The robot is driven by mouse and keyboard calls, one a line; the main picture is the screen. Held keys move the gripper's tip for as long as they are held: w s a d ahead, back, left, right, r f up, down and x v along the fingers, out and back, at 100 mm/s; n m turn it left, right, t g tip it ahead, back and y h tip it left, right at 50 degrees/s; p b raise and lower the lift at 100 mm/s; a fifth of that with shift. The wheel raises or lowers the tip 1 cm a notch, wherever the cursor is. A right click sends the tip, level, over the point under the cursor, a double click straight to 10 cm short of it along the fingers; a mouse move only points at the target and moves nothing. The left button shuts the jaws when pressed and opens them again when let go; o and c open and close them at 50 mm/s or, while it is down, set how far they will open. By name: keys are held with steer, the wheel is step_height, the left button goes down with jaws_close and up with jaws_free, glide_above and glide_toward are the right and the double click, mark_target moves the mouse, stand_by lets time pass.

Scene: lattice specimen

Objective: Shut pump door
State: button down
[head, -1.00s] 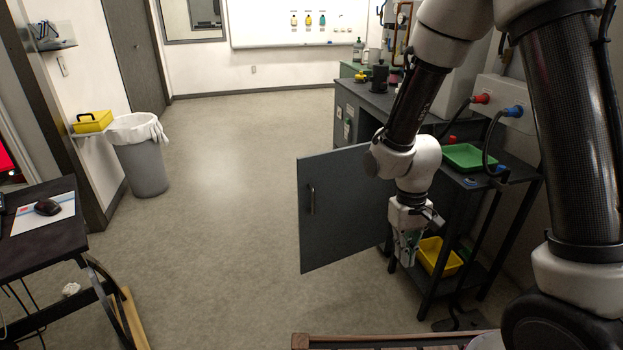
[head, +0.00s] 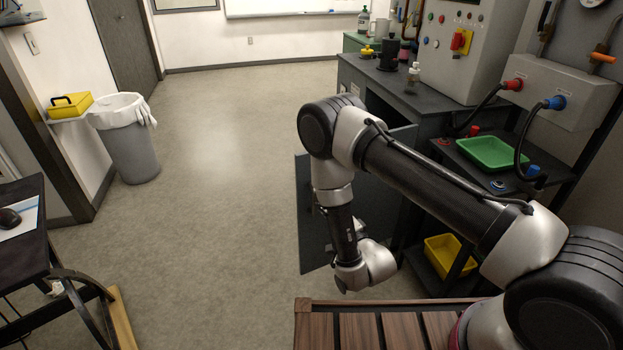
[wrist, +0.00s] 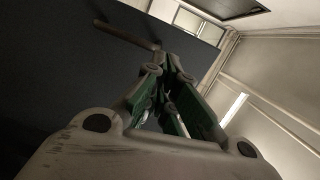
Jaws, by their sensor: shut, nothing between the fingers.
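The pump door (head: 385,200) is a flat dark grey panel, swung open into the room from the dark bench, partly hidden behind my arm. In the wrist view the door (wrist: 60,85) fills the left side, with its bar handle (wrist: 128,34) near the top. My gripper (wrist: 168,75), with green and grey fingers, is shut and empty. It is close to the door face, below and to the right of the handle in that view; I cannot tell whether it touches. In the head view the gripper is hidden by my arm.
The dark bench (head: 425,98) and a rack with a green tray (head: 492,153) and yellow bin (head: 447,255) stand right of the door. A slatted wooden surface (head: 362,328) is in front. Open floor (head: 215,230) lies to the left.

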steer(key=r, duration=0.2)
steer(key=m, duration=0.1)
glide_toward(307, 178)
steer(key=shift+t, duration=0.3)
steer(key=x, duration=0.7)
steer(key=shift+f, duration=0.35)
steer(key=shift+w, duration=0.1)
